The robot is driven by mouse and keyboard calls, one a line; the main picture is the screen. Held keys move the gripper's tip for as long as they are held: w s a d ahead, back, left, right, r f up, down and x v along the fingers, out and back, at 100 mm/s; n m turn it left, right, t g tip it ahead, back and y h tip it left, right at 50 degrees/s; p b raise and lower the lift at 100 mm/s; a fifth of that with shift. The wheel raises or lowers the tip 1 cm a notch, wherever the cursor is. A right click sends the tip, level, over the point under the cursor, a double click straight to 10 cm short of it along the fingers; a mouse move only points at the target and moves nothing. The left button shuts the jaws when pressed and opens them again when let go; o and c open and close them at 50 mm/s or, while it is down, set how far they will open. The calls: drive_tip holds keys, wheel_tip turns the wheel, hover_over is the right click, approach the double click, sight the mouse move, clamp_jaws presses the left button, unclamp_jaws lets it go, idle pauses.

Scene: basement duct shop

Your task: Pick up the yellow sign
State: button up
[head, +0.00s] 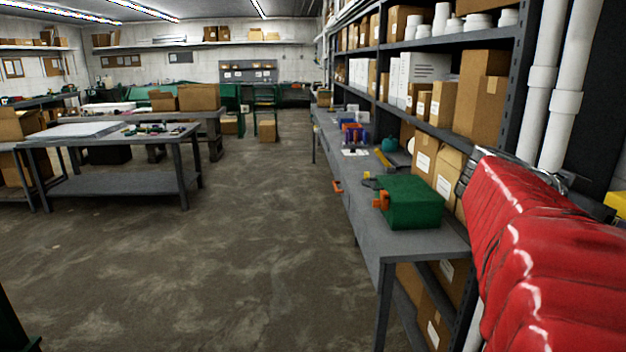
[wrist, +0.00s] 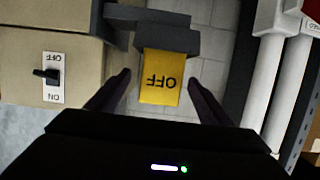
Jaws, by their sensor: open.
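The yellow sign (wrist: 160,82) shows in the wrist view, with the word OFF upside down on it. Its top edge meets a dark grey block or bracket (wrist: 168,36). My gripper (wrist: 160,84) is open, with one dark finger on each side of the sign and gaps between. Whether the fingers are level with the sign in depth I cannot tell. In the head view a bit of yellow (head: 616,204) shows at the right edge; I cannot tell whether it is the same sign. My gripper does not show in the head view.
A beige box with an ON/OFF switch (wrist: 50,78) is left of the sign, and white pipes (wrist: 272,70) are to the right. In the head view a workbench (head: 385,243) carries a green case (head: 412,200). Open floor (head: 240,240) lies to the left.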

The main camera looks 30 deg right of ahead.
drive_tip(key=shift+x, duration=2.35)
drive_tip(key=shift+c, duration=0.2)
drive_tip(key=c, duration=1.1)
drive_tip(key=shift+r, duration=0.15)
wheel_tip(320, 180, up, 10)
drive_tip(key=shift+f, duration=0.1)
